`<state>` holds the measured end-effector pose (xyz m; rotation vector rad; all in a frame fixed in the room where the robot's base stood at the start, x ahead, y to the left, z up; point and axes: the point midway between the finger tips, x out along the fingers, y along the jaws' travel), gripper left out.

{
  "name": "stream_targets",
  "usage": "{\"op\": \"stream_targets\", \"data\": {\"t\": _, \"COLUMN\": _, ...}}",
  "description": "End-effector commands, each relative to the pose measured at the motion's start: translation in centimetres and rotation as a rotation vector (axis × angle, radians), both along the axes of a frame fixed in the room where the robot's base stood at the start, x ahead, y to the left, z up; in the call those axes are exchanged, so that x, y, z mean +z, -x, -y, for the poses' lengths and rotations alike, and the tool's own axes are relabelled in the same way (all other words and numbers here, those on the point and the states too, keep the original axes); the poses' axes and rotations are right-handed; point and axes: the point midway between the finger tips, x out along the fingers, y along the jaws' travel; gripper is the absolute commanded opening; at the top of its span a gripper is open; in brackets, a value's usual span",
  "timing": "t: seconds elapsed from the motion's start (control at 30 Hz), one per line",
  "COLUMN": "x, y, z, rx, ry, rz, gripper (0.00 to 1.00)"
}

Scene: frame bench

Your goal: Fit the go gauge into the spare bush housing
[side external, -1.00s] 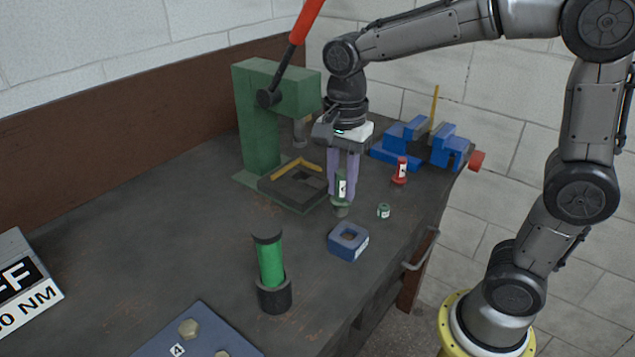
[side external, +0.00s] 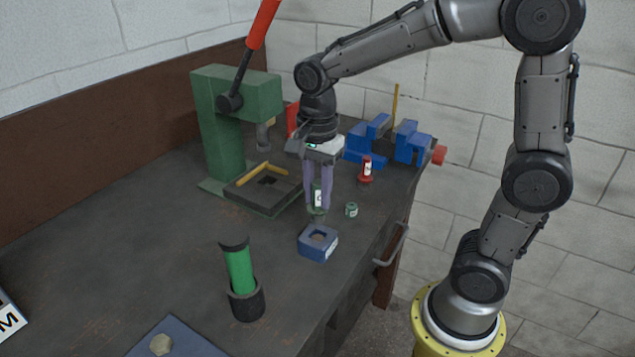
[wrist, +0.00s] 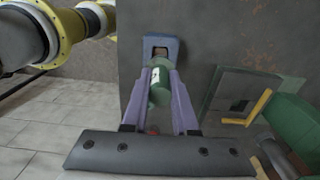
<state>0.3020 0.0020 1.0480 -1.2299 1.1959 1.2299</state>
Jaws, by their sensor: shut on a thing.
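My gripper (side external: 318,206) is shut on the go gauge (side external: 318,196), a green cylinder with a white label. The gauge hangs upright between the purple fingers and also shows in the wrist view (wrist: 159,92). The spare bush housing (side external: 318,250) is a blue block with an opening in its top. In the side view it sits on the bench just in front of the gauge, and in the wrist view (wrist: 174,43) it lies beyond the fingertips. The gauge looks apart from the housing, above and behind it. Its exact height is hard to tell.
A small green labelled cylinder (side external: 351,210) and a red labelled gauge (side external: 366,173) stand right of my gripper. A green press (side external: 222,130) is left, a blue vise (side external: 415,145) behind. A green cylinder in a black cup (side external: 247,304) stands front left.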

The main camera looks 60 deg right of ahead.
Motion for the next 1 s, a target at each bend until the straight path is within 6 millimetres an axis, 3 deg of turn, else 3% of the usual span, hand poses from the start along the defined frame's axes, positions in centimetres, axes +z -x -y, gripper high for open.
{"op": "stream_targets", "data": {"t": 0.4, "x": -2.7, "y": 0.0, "z": 0.0, "rx": 0.000, "ry": 0.000, "rz": 0.000, "gripper": 0.00}}
{"op": "stream_targets", "data": {"t": 1.0, "x": -2.9, "y": 0.0, "z": 0.0, "rx": 0.000, "ry": 0.000, "rz": 0.001, "gripper": 0.00}}
